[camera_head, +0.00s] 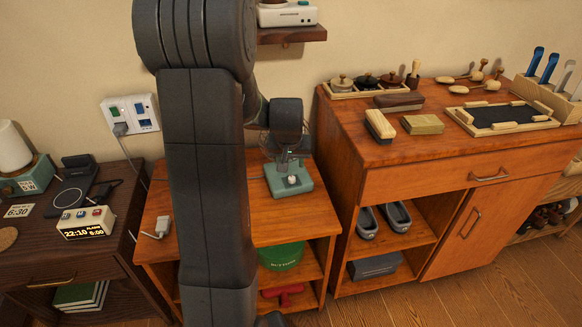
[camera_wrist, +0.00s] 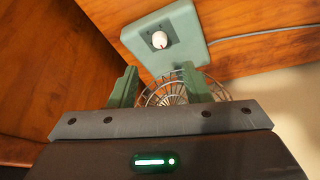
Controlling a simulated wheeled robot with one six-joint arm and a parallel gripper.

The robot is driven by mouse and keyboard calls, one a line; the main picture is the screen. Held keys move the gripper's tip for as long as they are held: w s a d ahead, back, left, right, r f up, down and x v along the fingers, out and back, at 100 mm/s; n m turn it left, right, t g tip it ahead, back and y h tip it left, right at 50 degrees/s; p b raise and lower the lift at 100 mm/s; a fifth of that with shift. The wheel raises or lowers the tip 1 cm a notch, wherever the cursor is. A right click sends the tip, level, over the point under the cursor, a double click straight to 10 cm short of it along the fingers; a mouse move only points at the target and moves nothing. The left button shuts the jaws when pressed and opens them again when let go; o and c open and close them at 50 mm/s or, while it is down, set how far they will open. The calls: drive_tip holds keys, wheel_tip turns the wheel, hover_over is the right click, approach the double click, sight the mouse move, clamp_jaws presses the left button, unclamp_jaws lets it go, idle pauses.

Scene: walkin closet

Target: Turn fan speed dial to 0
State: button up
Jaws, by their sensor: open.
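The fan has a green base (camera_head: 303,185) and stands on the middle wooden shelf unit. Its white speed dial (camera_head: 292,180) is on the base's front. In the wrist view the dial (camera_wrist: 159,40) is a round white knob with a dark mark, and the small markings around it are too small to read. The wire cage (camera_wrist: 165,93) shows behind my fingers. My gripper (camera_wrist: 161,86) is open and empty, its two green fingers apart, and the dial lies beyond the fingertips, not touched. In the head view my wrist hides part of the fan.
A taller cabinet (camera_head: 400,160) stands close on the right. A shelf (camera_head: 290,35) hangs above. A grey cable (camera_wrist: 262,34) runs from the fan base.

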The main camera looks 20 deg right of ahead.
sight(292, 178)
drive_tip(key=v, duration=0.3)
drive_tip(key=shift+s+r, duration=0.1)
drive_tip(key=shift+r, duration=0.15)
drive_tip(key=b+x, duration=0.1)
drive_tip(key=x, duration=1.2)
drive_tip(key=shift+w+f+b, duration=0.25)
drive_tip(key=shift+f+b, duration=0.1)
drive_tip(key=shift+r, duration=0.1)
